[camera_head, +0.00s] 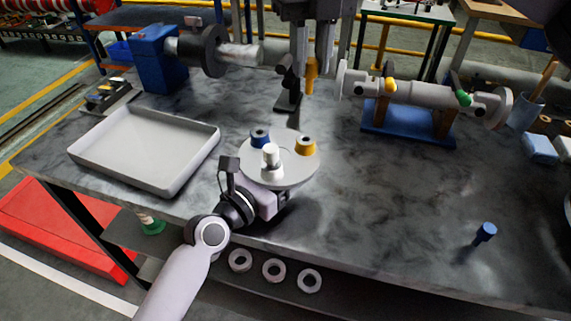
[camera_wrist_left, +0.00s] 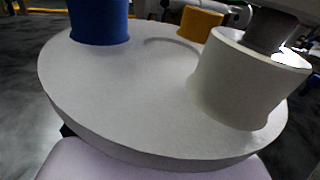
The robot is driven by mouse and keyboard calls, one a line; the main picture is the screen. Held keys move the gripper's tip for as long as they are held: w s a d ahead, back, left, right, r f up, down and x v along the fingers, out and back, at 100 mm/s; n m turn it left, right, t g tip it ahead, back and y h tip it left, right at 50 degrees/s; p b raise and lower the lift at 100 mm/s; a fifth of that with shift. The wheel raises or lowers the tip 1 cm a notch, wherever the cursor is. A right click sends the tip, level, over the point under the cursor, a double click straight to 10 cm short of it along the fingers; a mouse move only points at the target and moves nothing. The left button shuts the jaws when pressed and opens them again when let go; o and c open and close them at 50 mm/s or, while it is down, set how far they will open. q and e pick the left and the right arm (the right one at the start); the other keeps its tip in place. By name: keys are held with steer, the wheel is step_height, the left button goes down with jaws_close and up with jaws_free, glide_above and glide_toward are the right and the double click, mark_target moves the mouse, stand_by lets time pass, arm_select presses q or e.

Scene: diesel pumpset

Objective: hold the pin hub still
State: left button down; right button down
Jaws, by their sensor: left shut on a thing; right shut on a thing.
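The pin hub (camera_head: 284,173) is a pale round disc near the table's front edge, with blue (camera_head: 260,141), yellow (camera_head: 306,147) and white (camera_head: 271,172) sockets on top. A pale piece stands in the white socket. My left gripper (camera_head: 268,204) is shut on the hub from its near side; its fingertips are mostly hidden under the disc. The left wrist view shows the disc (camera_wrist_left: 125,95) close up and level. My right gripper (camera_head: 312,58) is shut on an orange-yellow pin (camera_head: 311,78), held upright above the table behind the hub.
A blue pin (camera_head: 485,232) stands on the table at the right. An empty pale tray (camera_head: 185,175) lies at the left. A dark stand (camera_head: 288,92) is behind the hub; a shaft on a blue cradle (camera_head: 408,128) is at back right. The table's middle right is clear.

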mark_target(308, 94)
stand_by(0.3)
steer(key=shift+f, duration=3.9)
steer(key=shift+f, duration=1.6)
steer(key=c, duration=0.9)
jaws_free()
steer(key=shift+o, duration=0.2)
step_height(308, 94, up, 12)
steer(key=shift+r, duration=0.1)
